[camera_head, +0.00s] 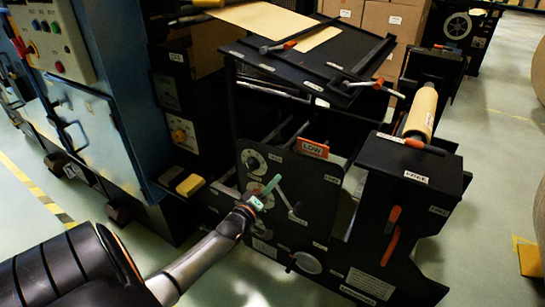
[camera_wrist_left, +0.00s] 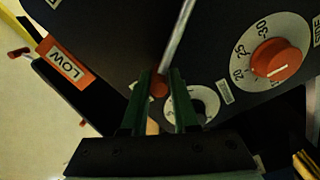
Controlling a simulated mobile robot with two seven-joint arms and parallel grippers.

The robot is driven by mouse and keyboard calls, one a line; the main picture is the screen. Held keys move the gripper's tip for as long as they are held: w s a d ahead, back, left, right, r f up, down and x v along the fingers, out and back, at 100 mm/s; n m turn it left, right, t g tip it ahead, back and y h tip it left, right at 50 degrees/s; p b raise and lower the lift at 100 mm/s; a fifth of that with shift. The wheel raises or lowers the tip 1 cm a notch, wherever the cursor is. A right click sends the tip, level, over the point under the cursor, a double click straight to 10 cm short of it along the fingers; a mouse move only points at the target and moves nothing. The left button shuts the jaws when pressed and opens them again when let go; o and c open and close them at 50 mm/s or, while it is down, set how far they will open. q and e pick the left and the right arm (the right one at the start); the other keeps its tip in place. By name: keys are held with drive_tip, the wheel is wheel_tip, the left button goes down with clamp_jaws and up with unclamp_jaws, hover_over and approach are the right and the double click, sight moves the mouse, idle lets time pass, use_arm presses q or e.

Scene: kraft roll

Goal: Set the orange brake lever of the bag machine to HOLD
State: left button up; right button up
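On the bag machine's black right post (camera_head: 410,165), an orange lever (camera_head: 390,245) slants below an orange-red handle (camera_head: 393,219). FREE labels show on the post; I cannot read a HOLD mark. Another orange-handled bar (camera_head: 412,144) lies across the post's top. My left gripper (camera_head: 268,189) is at the black dial panel (camera_head: 318,190), left of the post and apart from the orange lever. In the left wrist view its green fingers (camera_wrist_left: 165,100) stand apart, with a small orange-red knob (camera_wrist_left: 159,89) at a silver rod's end seen between or just beyond them. My right gripper is out of view.
A tray table (camera_head: 290,65) with tools stands behind. A blue cabinet (camera_head: 95,110) is at left.

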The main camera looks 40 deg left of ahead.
use_arm(q)
drive_tip(key=o, duration=0.3)
drive_tip(key=shift+o, duration=0.2)
drive_tip(key=shift+f, duration=0.1)
drive_tip(key=shift+s, duration=0.15)
drive_tip(key=p+v, duration=0.2)
drive_tip(key=v, duration=1)
drive_tip(key=shift+p, duration=0.3)
drive_tip(key=shift+s+d, duration=0.1)
drive_tip(key=shift+s, duration=0.05)
